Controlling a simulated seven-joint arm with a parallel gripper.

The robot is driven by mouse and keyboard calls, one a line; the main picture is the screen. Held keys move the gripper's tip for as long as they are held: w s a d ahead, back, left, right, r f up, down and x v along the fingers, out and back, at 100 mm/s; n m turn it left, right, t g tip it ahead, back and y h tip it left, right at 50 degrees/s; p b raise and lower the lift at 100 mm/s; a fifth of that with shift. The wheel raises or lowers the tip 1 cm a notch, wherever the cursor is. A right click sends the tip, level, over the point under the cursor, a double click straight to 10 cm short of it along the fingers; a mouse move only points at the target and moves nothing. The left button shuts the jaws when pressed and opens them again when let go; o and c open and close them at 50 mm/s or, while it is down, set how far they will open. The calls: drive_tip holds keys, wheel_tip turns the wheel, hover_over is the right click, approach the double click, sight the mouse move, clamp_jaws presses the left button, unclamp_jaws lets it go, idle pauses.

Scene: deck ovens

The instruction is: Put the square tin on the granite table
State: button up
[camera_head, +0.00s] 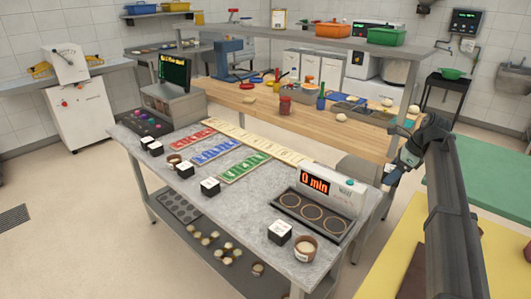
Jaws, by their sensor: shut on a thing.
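My gripper (397,166) is at right centre, in front of the wooden counter and beyond the right end of the grey table. It is small and partly covered by my own arm. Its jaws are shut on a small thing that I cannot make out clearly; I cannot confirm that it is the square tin. The table with the mottled grey, granite-like top (237,200) stands in the middle foreground. My gripper is apart from this top. No other square tin can be told for sure.
The grey top carries black boxes with white labels (280,232), coloured card strips (215,150), a "0 min" timer unit (330,187) and a round tub (304,249). Its middle front is clear. A cluttered wooden counter (245,100) stands behind. Yellow (396,260) and green (490,185) surfaces lie right.

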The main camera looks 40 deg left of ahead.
drive_tip(key=s+a, duration=0.2)
drive_tip(key=a, duration=0.3)
drive_tip(key=s+a+n, duration=0.1)
drive_tip(key=s+a, duration=0.1)
drive_tip(key=a, duration=0.3)
drive_tip(key=s+a+n, duration=0.1)
drive_tip(key=s+a, duration=0.1)
drive_tip(key=a, duration=0.4)
drive_tip(key=shift+g, duration=0.4)
drive_tip(key=s+a+n, duration=0.2)
drive_tip(key=s+a, duration=0.7)
drive_tip(key=a, duration=0.5)
drive_tip(key=n+g+h, duration=0.1)
drive_tip(key=n, duration=0.1)
hover_over(222, 202)
drive_tip(key=shift+w+d+f, duration=0.15)
drive_tip(key=shift+d+f, duration=0.05)
drive_tip(key=shift+f, duration=2.35)
drive_tip(key=shift+w+d+f, duration=0.15)
drive_tip(key=shift+f, duration=2.35)
drive_tip(key=shift+w+d+f, duration=0.15)
drive_tip(key=shift+d+f, duration=0.05)
drive_tip(key=shift+f, duration=2.35)
drive_tip(key=shift+f, duration=0.1)
drive_tip(key=o, duration=1.2)
